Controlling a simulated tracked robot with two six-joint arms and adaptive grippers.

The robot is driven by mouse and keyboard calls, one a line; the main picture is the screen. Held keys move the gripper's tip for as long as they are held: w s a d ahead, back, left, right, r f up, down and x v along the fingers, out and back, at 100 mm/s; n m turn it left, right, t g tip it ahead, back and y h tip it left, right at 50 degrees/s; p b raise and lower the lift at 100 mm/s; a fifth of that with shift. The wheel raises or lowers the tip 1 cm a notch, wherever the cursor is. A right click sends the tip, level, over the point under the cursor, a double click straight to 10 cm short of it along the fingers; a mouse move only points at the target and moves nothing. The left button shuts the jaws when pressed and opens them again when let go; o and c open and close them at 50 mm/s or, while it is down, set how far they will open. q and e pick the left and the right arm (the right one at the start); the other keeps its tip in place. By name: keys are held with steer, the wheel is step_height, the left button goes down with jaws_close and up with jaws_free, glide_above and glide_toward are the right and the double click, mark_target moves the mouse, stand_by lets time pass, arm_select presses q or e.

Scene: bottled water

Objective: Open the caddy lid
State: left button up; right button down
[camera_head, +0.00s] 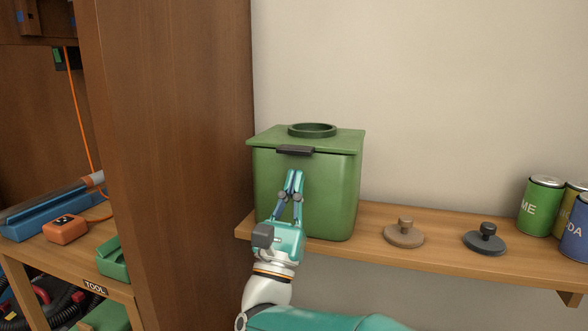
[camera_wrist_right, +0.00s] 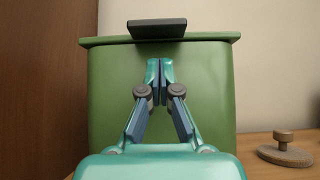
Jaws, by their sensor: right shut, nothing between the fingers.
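The green caddy (camera_head: 335,195) stands on a wooden shelf against the wall. Its flat green lid (camera_head: 345,139) is down on the box, with a dark ring on top and a dark front tab (camera_head: 294,150) at the front edge. My right gripper (camera_head: 295,173) is in front of the caddy's front face, pointing up, its fingertips just below the tab. In the right wrist view the fingertips (camera_wrist_right: 159,62) are together and empty, with a gap below the dark tab (camera_wrist_right: 157,28). Whether they touch the front face I cannot tell. My left gripper is not in view.
On the shelf (camera_head: 360,238) right of the caddy are a brown knobbed disc (camera_head: 404,235), a dark knobbed disc (camera_head: 485,241) and several cans (camera_head: 541,205). A tall wooden panel (camera_head: 185,160) stands close on the left. Beyond it is a tool bench (camera_head: 60,258).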

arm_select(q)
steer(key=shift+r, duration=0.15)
arm_select(e)
step_height(320, 180, up, 2)
steer(key=shift+s+r, duration=0.1)
steer(key=shift+r, duration=0.15)
steer(key=shift+r, duration=0.1)
